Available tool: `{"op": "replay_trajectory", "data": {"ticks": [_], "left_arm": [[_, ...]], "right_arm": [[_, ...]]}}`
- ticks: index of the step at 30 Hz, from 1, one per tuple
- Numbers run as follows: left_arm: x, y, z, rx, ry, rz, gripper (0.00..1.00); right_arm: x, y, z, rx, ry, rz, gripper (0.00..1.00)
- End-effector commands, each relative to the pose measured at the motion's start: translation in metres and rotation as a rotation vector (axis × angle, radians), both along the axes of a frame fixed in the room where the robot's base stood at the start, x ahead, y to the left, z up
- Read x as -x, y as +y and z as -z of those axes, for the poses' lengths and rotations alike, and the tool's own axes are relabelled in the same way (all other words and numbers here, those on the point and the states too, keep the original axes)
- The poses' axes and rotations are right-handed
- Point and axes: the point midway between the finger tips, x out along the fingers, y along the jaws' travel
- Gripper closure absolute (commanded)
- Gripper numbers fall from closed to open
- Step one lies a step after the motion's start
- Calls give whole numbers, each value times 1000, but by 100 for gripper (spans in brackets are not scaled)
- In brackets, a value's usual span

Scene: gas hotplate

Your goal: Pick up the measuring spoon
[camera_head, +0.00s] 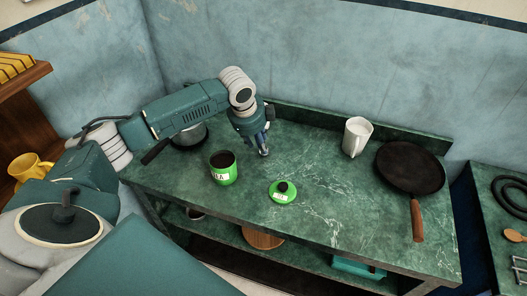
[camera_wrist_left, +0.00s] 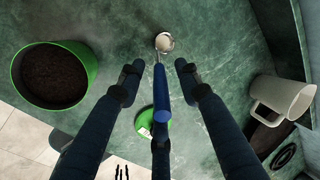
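The measuring spoon (camera_wrist_left: 164,42) has a small silvery bowl and a bright blue handle, seen in the left wrist view. In the head view its bowl (camera_head: 264,152) shows just below my left gripper (camera_head: 259,138), over the green counter. In the left wrist view my left gripper (camera_wrist_left: 158,82) has its fingers spread, with the blue handle between them. Gaps show between the handle and both side fingertips. The near end of the handle is hidden by or merges with a dark middle finger. My right gripper is not in view.
A green canister (camera_head: 223,168) with dark contents and a green lid (camera_head: 283,191) stand close by on the green counter (camera_head: 330,220). A dark pot (camera_head: 189,136) is behind my left arm. A white mug (camera_head: 357,136) and a frying pan (camera_head: 411,168) are to the right.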

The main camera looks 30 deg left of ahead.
Motion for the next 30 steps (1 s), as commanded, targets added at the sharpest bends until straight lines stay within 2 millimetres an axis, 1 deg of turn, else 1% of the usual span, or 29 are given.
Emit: {"op": "replay_trajectory", "data": {"ticks": [5,6,9,12,18,19,21,24,30], "left_arm": [[-9,2,22,0,6,-2,66],[-11,2,29,0,5,-1,66],[-15,2,40,0,3,0,66],[-17,3,45,-2,2,-1,66],[-17,3,46,-2,1,0,66],[-17,3,46,-2,1,0,70],[-17,3,46,-2,1,0,84],[-17,3,46,-2,1,0,100],[-17,3,46,-2,1,-1,100]], "right_arm": [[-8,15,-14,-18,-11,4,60],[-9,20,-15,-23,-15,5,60],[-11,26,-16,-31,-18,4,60],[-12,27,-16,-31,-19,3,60],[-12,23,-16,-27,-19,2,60],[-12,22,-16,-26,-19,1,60],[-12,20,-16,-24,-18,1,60],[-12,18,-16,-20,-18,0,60],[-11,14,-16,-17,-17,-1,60]]}}
